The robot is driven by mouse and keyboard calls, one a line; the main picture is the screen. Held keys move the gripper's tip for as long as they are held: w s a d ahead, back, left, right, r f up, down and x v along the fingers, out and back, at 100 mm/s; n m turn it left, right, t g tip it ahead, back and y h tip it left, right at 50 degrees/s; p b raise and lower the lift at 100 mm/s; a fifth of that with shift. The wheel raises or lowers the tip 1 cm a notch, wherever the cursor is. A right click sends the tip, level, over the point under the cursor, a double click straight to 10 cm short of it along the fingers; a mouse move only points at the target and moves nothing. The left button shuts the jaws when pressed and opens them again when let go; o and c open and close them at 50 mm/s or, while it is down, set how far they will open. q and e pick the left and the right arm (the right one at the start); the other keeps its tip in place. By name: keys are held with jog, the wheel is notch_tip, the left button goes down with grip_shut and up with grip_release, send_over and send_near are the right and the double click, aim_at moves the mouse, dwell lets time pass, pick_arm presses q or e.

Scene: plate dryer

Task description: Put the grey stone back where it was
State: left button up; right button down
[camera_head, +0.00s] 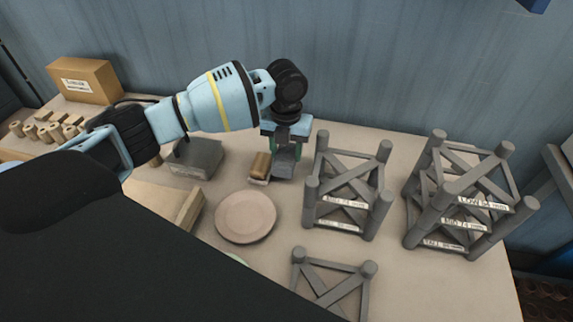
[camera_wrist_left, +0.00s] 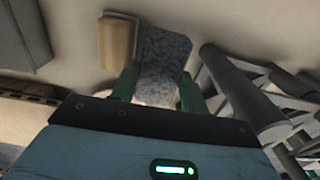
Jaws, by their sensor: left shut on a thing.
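The grey stone (camera_head: 285,163) is a dark speckled block, held upright below my left gripper (camera_head: 287,146). In the left wrist view the stone (camera_wrist_left: 164,52) sits between the two green fingertips of the left gripper (camera_wrist_left: 160,92), which are shut on its sides. A tan-brown block (camera_head: 261,165) on a pale base is just left of the stone, and it also shows in the wrist view (camera_wrist_left: 117,42). I cannot tell whether the stone touches the table. My right gripper does not show.
A round pinkish plate (camera_head: 245,217) lies in front of the stone. Grey post racks stand close on the right (camera_head: 347,190), at far right (camera_head: 467,205) and in front (camera_head: 332,285).

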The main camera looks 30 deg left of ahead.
aim_at(286, 164)
pick_arm(q)
jog(key=shift+f, duration=2.55)
jog(key=o, duration=0.7)
jog(key=shift+f, duration=0.15)
jog(key=shift+o, duration=0.2)
notch_tip(286, 164, up, 12)
jog(key=shift+r, duration=0.15)
